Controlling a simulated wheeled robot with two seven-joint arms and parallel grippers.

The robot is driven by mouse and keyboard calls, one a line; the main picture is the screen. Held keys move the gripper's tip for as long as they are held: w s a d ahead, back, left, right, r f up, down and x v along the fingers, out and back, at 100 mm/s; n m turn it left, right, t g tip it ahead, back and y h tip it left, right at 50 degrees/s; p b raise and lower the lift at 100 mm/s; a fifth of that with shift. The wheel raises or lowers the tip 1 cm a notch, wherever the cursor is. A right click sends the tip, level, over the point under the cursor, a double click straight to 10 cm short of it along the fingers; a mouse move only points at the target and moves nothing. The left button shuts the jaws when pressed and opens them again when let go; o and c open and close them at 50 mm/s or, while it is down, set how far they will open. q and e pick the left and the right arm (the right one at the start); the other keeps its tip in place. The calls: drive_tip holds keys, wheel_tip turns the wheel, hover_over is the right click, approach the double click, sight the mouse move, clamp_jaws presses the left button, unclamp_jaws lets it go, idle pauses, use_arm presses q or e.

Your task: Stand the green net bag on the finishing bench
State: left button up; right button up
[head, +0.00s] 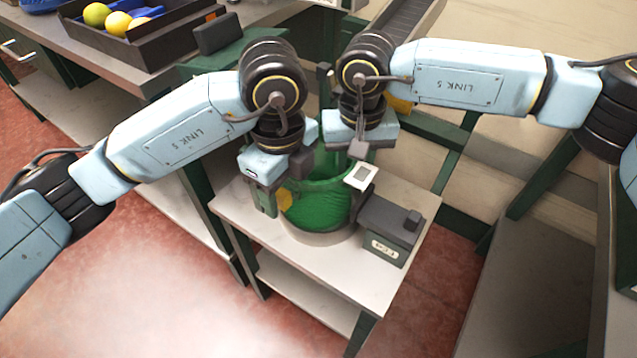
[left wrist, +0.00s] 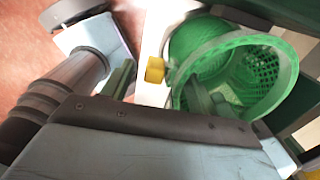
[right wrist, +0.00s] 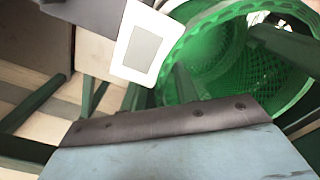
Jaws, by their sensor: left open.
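The green net bag (head: 322,208) stands mouth up on a round pale base on a small white-topped bench (head: 402,192). Its open round rim also shows in the left wrist view (left wrist: 262,42) and the right wrist view (right wrist: 205,20). A yellow tag (left wrist: 155,70) and a white card with a grey square (right wrist: 140,42) are at its rim. My left gripper (head: 277,190) is open at the bag's left side, one finger outside the rim and the other apparently inside. My right gripper (right wrist: 158,88) is at the opposite side of the rim; its finger gap is unclear.
A dark box with a small label (head: 391,232) stands on the bench right of the bag. A dark chute (head: 402,25) slopes behind my right arm. Red floor lies open at lower left.

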use_arm(q)
drive_tip(key=shift+f, duration=1.3)
use_arm(e)
drive_tip(key=shift+f, duration=1.3)
use_arm(q)
drive_tip(key=c, duration=0.7)
use_arm(e)
clamp_jaws()
use_arm(q)
drive_tip(key=shift+c, duration=1.4)
